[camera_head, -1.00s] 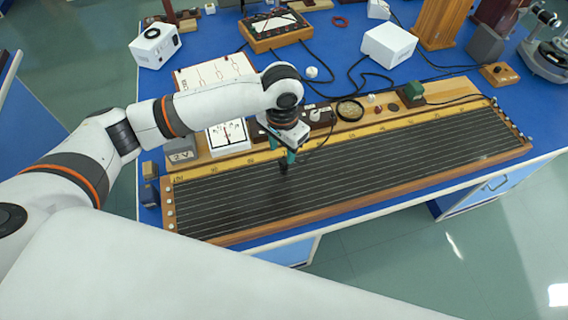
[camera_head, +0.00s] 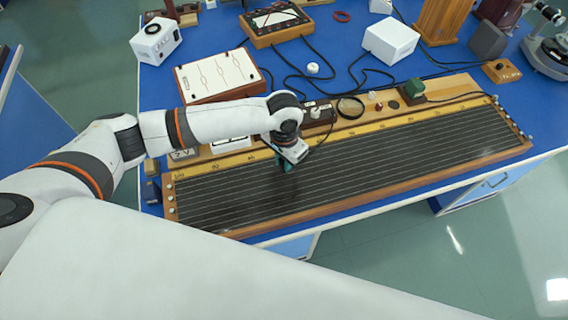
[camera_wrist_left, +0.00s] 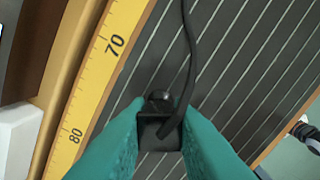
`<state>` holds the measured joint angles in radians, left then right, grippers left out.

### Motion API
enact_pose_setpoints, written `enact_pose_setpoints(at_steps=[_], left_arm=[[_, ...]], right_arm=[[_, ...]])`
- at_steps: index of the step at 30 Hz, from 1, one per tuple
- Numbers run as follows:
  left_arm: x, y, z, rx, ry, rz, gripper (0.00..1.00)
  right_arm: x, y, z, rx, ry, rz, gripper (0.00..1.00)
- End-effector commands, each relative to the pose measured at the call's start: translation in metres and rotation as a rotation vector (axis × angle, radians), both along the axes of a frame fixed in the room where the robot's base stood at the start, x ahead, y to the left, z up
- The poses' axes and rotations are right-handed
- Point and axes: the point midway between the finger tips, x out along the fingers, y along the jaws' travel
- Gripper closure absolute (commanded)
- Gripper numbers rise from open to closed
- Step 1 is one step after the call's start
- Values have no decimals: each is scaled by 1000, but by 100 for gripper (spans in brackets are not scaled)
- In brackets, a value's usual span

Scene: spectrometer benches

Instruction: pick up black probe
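The black probe (camera_wrist_left: 160,132) is a small dark block with a round knob and a black cable (camera_wrist_left: 187,60). It is over the dark, wire-strung board (camera_head: 400,165), beside the yellow scale between 70 and 80. My left gripper (camera_head: 285,168) points down at the board in the head view. In the left wrist view its teal fingers (camera_wrist_left: 162,110) lie against both sides of the probe with no clear gap. Whether the probe touches the board is hard to tell. In the head view the gripper hides most of the probe. My right gripper is not in view.
Behind the board stand a small green-topped block (camera_head: 413,89), a black ring (camera_head: 350,108) and a white panel with red curves (camera_head: 217,74). A white box (camera_head: 391,42) is farther back. Cables cross the blue table. The board's right half is clear.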

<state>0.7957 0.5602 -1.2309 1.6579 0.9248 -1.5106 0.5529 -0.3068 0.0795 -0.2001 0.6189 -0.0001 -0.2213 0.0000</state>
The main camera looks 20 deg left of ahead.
Motion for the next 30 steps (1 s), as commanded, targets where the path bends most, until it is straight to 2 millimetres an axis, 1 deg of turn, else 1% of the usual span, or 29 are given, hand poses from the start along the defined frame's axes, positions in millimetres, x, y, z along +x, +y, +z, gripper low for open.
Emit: enact_pose_setpoints(at_steps=[1, 3, 11, 14, 17, 24, 27, 30], left_arm=[[0, 0, 0, 0, 0, 0, 88], [0, 0, 0, 0, 0, 0, 100], [0, 0, 1, 0, -1, 0, 100], [1, 0, 7, -2, -2, 1, 100], [1, 0, 22, -2, -5, 0, 100], [1, -1, 71, -2, -5, 0, 100], [1, -1, 86, -2, -2, 3, 100], [6, -1, 93, -6, 1, 38, 100]], right_arm=[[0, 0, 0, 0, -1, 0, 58], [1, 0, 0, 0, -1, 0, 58], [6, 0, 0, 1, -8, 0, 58], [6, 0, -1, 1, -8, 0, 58], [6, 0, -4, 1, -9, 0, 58], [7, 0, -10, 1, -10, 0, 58], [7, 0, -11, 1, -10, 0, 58], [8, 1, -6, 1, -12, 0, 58]])
